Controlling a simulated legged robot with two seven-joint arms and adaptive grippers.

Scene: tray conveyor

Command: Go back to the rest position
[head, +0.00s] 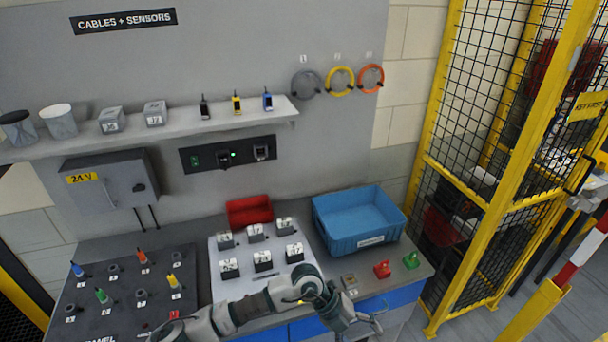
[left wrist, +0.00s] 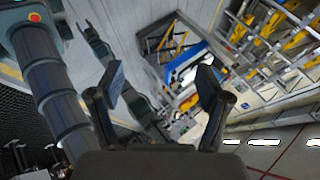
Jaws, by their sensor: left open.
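My left arm comes in from the lower left of the head view and reaches across the front of the bench. Its gripper (head: 374,322) is in front of the bench's front edge, low in the picture. In the left wrist view the two dark fingers of the left gripper (left wrist: 162,78) stand wide apart with nothing between them. My right gripper cannot be made out in either view.
The bench holds a white board (head: 217,290) with several grey blocks, a blue bin (head: 334,241), a red bin (head: 250,213) and a dark panel (head: 128,295) with coloured plugs. A shelf (head: 180,134) hangs above. A yellow-framed cage (head: 470,200) stands right.

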